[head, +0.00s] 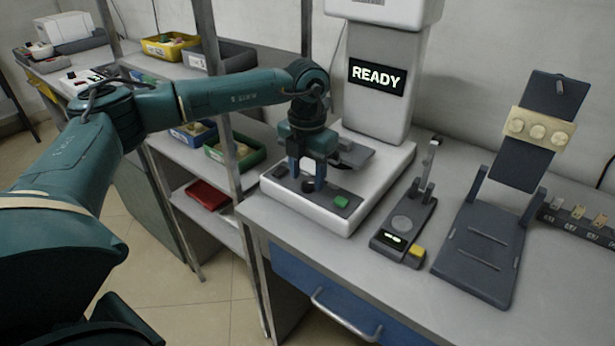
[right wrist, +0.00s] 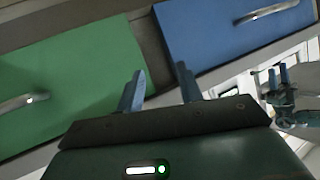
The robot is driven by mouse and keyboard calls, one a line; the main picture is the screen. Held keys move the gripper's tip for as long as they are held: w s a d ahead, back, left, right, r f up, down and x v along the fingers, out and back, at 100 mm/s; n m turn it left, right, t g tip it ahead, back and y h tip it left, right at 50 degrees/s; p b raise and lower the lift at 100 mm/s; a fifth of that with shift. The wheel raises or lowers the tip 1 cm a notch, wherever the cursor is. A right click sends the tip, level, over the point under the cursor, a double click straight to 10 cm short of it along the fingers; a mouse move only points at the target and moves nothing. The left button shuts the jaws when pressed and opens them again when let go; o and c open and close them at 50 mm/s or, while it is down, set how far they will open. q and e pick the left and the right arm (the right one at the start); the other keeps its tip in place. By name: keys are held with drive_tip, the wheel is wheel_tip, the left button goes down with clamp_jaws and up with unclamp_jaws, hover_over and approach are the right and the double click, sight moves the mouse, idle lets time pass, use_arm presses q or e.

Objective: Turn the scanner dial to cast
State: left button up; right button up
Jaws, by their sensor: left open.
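The scanner (head: 384,185) is a white machine on the grey bench, with a tall column and a black display (head: 377,77) reading READY. Its low front panel carries a small dark knob, which looks like the dial (head: 308,186), and a green button (head: 341,201). My left gripper (head: 307,177) points down over this panel, open, with its blue fingers at or just above the dial. I cannot tell whether they touch it. Dial markings are too small to read. My right gripper (right wrist: 158,88) is open and empty in the right wrist view, facing the drawer fronts.
A small dark device (head: 404,226) with a yellow button and a dark stand (head: 480,243) with a tan holder are right of the scanner. A shelf rack with coloured bins (head: 235,150) stands left. A blue drawer (head: 310,290) is below; a green drawer (right wrist: 75,85) shows in the right wrist view.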

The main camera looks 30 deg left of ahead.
use_arm(q)
drive_tip(key=shift+f, duration=0.7)
drive_tip(key=shift+c, duration=0.5)
drive_tip(key=c, duration=0.9)
